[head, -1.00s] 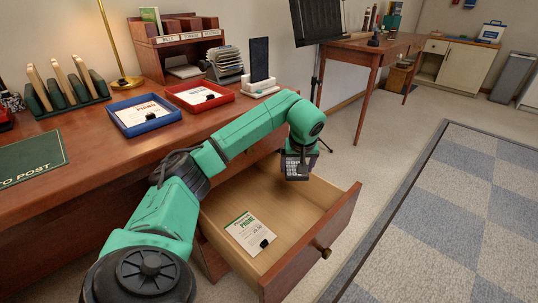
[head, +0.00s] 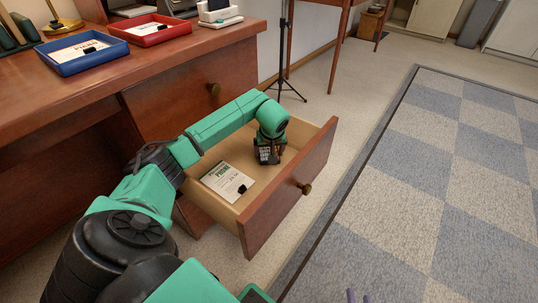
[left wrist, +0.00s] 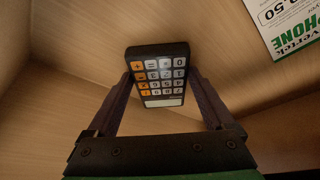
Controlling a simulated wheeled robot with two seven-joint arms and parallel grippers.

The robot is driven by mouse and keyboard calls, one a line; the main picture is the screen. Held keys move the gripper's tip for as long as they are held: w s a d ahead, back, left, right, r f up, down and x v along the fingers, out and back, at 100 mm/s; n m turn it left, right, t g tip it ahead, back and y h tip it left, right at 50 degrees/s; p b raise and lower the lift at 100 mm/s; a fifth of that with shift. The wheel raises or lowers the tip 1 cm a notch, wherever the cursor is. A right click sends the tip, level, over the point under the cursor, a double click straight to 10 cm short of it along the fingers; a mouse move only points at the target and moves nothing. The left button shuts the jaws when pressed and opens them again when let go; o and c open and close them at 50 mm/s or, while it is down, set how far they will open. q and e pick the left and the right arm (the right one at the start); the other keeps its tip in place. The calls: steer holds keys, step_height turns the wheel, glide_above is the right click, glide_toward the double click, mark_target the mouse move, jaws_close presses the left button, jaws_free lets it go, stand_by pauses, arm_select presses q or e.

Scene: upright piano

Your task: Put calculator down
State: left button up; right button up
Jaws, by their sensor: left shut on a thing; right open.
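My left gripper (head: 268,158) reaches down inside the open drawer (head: 287,192). It is shut on the calculator (left wrist: 160,72), a dark block with orange, grey and white keys. In the left wrist view the calculator is held between the two fingers, above the light wooden drawer floor. I cannot tell whether it touches the floor. In the head view the calculator (head: 266,154) shows partly below the green wrist. My right gripper (head: 358,297) shows only its fingertips at the bottom edge, apart and empty.
A bill with a black clip (head: 228,181) lies in the drawer, left of the calculator. The drawer front has a round knob (head: 305,189). Blue (head: 83,51) and red (head: 146,30) trays stand on the desk. A tripod stand (head: 282,60) is behind the drawer. The checkered rug (head: 440,180) is clear.

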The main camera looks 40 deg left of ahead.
steer(key=shift+s+f, duration=0.1)
steer(key=shift+f, duration=0.2)
arm_select(q)
steer(key=shift+f, duration=0.15)
steer(key=o, duration=1.2)
steer(key=shift+c, duration=0.2)
arm_select(e)
steer(key=shift+w+r, duration=0.65)
steer(key=shift+r, duration=0.05)
arm_select(q)
steer(key=shift+r+p, duration=0.35)
steer(key=shift+r, duration=0.05)
steer(key=p+v, duration=0.4)
steer(key=v, duration=0.7)
steer(key=shift+s+d+r+p, duration=0.15)
steer(key=shift+s+r+p, duration=0.05)
steer(key=shift+p, duration=0.2)
arm_select(e)
steer(key=shift+n+g, duration=0.4)
steer(key=shift+g, duration=0.2)
steer(key=r, duration=0.2)
steer(key=s+r, duration=0.1)
steer(key=r, duration=0.2)
